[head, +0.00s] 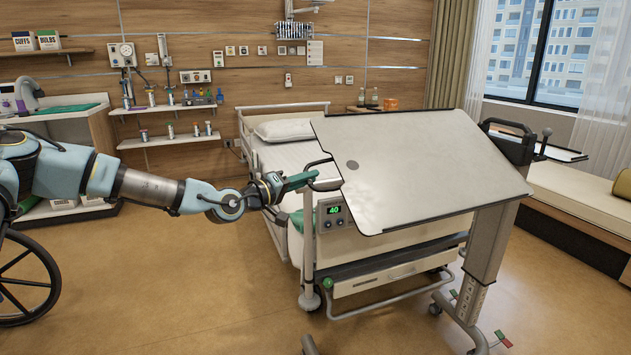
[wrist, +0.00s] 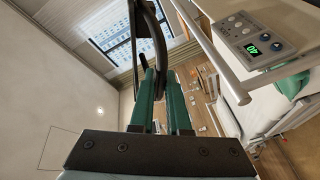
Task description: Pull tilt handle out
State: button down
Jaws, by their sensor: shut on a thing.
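The overbed table's pale top (head: 430,165) is tilted, its near edge lower than its far edge. A dark, looped tilt handle (head: 322,161) sticks out at the top's left edge. My gripper (head: 312,176) reaches in from the left, its green fingers shut on the handle. The exact contact between fingers and handle is partly hidden by the fingers.
The bed (head: 285,131) stands behind the table, with a control panel reading 40 (head: 333,212) just below the handle. A pale bed rail (wrist: 215,50) runs close by in the wrist view. A wheelchair (head: 28,280) stands at left.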

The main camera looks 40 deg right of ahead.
jog(key=c, duration=0.9)
grip_release()
jog(key=shift+w+a, duration=0.1)
jog(key=shift+a, duration=0.05)
jog(key=a+b, duration=0.1)
jog(key=a, duration=0.9)
jog(key=shift+a, duration=0.4)
